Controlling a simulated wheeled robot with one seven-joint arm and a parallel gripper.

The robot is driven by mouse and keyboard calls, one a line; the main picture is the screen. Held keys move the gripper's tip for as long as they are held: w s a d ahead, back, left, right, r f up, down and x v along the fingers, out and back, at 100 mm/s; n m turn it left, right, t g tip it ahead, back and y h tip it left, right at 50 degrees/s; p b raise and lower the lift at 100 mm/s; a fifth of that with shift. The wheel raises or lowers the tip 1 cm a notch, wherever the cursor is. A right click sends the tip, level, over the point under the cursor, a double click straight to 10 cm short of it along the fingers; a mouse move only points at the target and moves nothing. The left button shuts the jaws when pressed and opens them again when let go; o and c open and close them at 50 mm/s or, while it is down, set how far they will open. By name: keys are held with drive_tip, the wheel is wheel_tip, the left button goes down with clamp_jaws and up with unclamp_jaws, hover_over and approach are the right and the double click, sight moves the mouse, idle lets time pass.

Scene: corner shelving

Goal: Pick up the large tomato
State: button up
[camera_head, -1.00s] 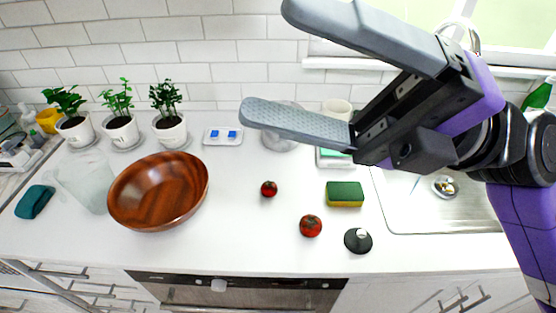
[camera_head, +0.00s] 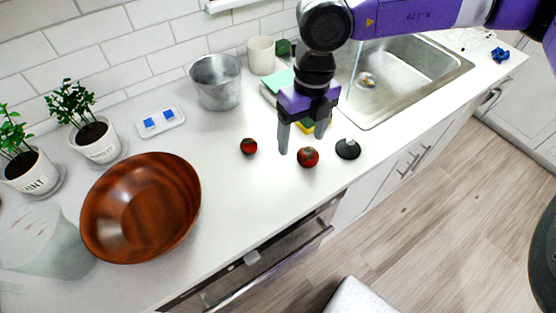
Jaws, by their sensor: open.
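Two red tomatoes are on the white counter. The large tomato (camera_head: 308,157) lies near the front edge, left of a black round lid-like object. The smaller tomato (camera_head: 249,146) lies to its left and a little farther back. My gripper (camera_head: 302,144) points down with its two grey fingers spread. It is close to the large tomato, with the left finger left of it and the right finger behind it. The fingers hold nothing. I cannot tell the exact height of the fingertips over the counter.
The black object (camera_head: 348,149) is close on the right. A sponge (camera_head: 307,126) is partly hidden behind my gripper. A metal pot (camera_head: 217,82) and a cup (camera_head: 261,56) stand behind. A wooden bowl (camera_head: 141,207) is left, the sink (camera_head: 408,68) right.

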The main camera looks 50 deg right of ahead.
sight(309, 152)
drive_tip(key=shift+w+d+m+h, duration=0.15)
drive_tip(key=shift+d+m+h, duration=0.2)
drive_tip(key=shift+d, duration=0.25)
drive_tip(key=shift+s+d+m+h, duration=0.25)
drive_tip(key=shift+s+d+m, duration=0.1)
drive_tip(key=shift+d, duration=0.2)
drive_tip(key=shift+w+a+f, duration=0.1)
drive_tip(key=shift+f, duration=0.3)
drive_tip(key=shift+s+d+f+p, duration=0.15)
drive_tip(key=shift+f+p, duration=0.4)
drive_tip(key=shift+f, duration=1.2)
drive_tip(key=shift+s+d+f+p, duration=0.1)
drive_tip(key=shift+f+p, duration=0.45)
drive_tip(key=shift+f, duration=1.2)
drive_tip(key=c, duration=1.5)
drive_tip(key=shift+o, duration=0.2)
drive_tip(key=shift+r, duration=0.1)
